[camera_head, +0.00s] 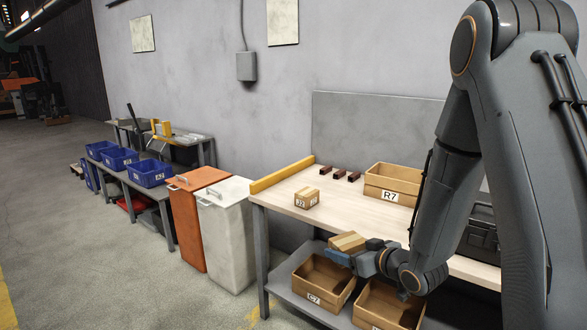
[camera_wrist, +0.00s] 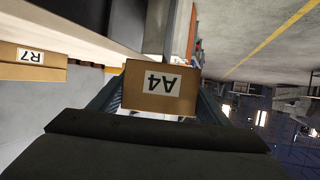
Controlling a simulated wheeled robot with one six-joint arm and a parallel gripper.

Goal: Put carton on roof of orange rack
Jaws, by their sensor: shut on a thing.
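My gripper (camera_head: 340,256) is shut on a small brown carton (camera_head: 349,241) in front of the workbench, near its front edge. In the wrist view the carton (camera_wrist: 158,90) sits between the two fingers (camera_wrist: 158,100), and its white label reads A4 upside down. A second small carton (camera_head: 306,198) with a label stands on the bench top, apart from my gripper. I cannot make out a clear orange rack; an orange bin-like cabinet (camera_head: 200,215) with a handle on its top stands left of the bench, and a blurred orange thing (camera_head: 22,90) is far back at left.
A wooden bin marked R7 (camera_head: 392,187) and several dark red blocks (camera_head: 340,173) are on the workbench (camera_head: 275,196). A bin marked C7 (camera_head: 322,287) is on its lower shelf. A white cabinet (camera_head: 228,240) adjoins the orange one. Blue bins (camera_head: 150,172) stand farther left. The left floor is open.

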